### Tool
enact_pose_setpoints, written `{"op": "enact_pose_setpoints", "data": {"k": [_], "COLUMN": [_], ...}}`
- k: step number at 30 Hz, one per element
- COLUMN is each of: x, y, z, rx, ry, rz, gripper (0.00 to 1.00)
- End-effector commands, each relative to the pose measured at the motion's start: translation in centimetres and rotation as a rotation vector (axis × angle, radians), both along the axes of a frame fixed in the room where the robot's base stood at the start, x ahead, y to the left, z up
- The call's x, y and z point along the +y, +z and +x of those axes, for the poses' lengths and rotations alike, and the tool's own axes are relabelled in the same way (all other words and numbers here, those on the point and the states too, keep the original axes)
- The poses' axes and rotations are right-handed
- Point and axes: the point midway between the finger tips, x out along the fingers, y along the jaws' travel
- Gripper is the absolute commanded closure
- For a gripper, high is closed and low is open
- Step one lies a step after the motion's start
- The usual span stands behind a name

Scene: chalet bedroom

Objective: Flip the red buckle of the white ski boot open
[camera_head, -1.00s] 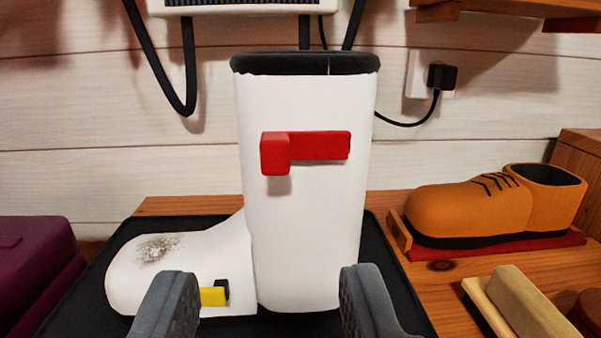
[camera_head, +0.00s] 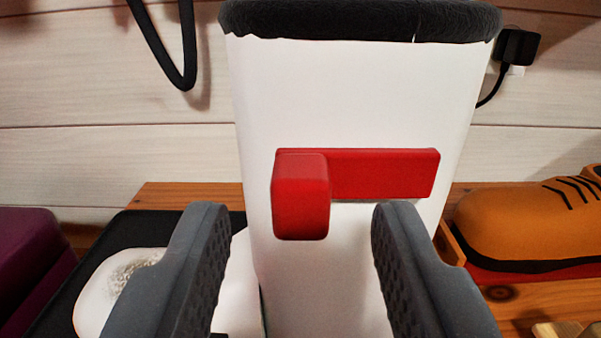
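The white ski boot (camera_head: 350,95) stands upright in front of me, with a black padded cuff at its top and its toe, bearing a grey smudge, to the left. The red buckle (camera_head: 385,174) lies flat across the shaft, with a block-shaped end (camera_head: 301,196) sticking out toward me at its left. My gripper (camera_head: 296,215) is open and empty. Its two grey fingers are on either side of the block in the picture, the left one nearer to it. I see no contact with the buckle. The fingers hide part of the boot's foot.
The boot stands on a black tray (camera_head: 128,228) on a wooden bench. A purple case (camera_head: 32,258) is at the left. An orange shoe (camera_head: 520,222) on a red-edged stand is at the right. A black plug and cable (camera_head: 517,46) are on the wall behind.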

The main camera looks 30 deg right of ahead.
Motion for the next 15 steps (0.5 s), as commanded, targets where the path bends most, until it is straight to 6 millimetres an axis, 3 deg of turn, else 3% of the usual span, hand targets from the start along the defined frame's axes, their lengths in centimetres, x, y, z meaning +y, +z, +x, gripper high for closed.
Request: {"op": "enact_pose_setpoints", "data": {"k": [15], "x": [-1.0], "y": [0.0], "z": [1.5], "rx": [0.000], "ry": [0.000], "rz": [0.000], "gripper": [0.60]}}
